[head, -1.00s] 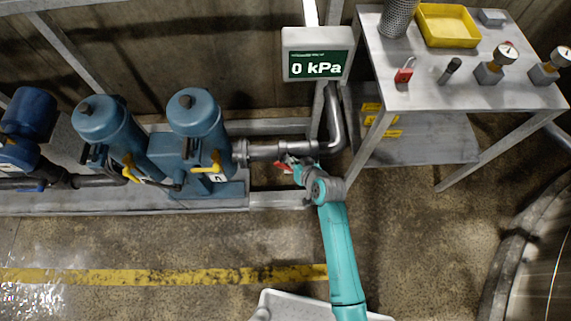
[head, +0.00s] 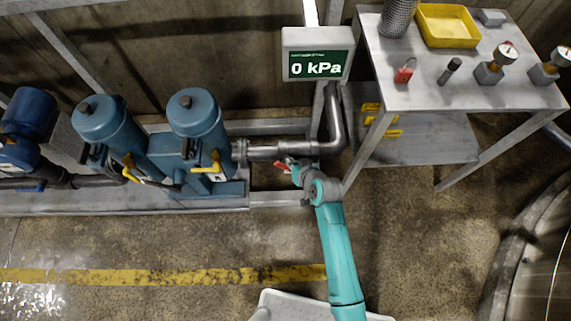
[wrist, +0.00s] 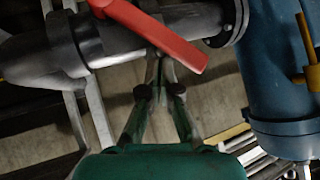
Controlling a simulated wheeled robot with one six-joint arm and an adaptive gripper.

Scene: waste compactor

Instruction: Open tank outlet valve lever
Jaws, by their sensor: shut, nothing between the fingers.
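The red outlet valve lever (head: 282,167) is on the grey metal pipe (head: 283,151) in the head view. In the wrist view the lever (wrist: 160,35) slants from upper left to lower right across the pipe (wrist: 110,37). My gripper (wrist: 160,72) is shut and empty, its fingertips together beside the lever's lower edge, near its free end. I cannot tell whether they touch it. In the head view my gripper (head: 293,165) is small, just right of the lever. The lever's pivot end is cut off in the wrist view.
Blue filter housings (head: 198,113) with yellow handles stand left of the valve. A display (head: 317,66) above reads 0 kPa. A metal table (head: 425,90) with a yellow tray (head: 447,26), a red padlock (head: 404,74) and gauges stands at right. The floor in front is mostly clear.

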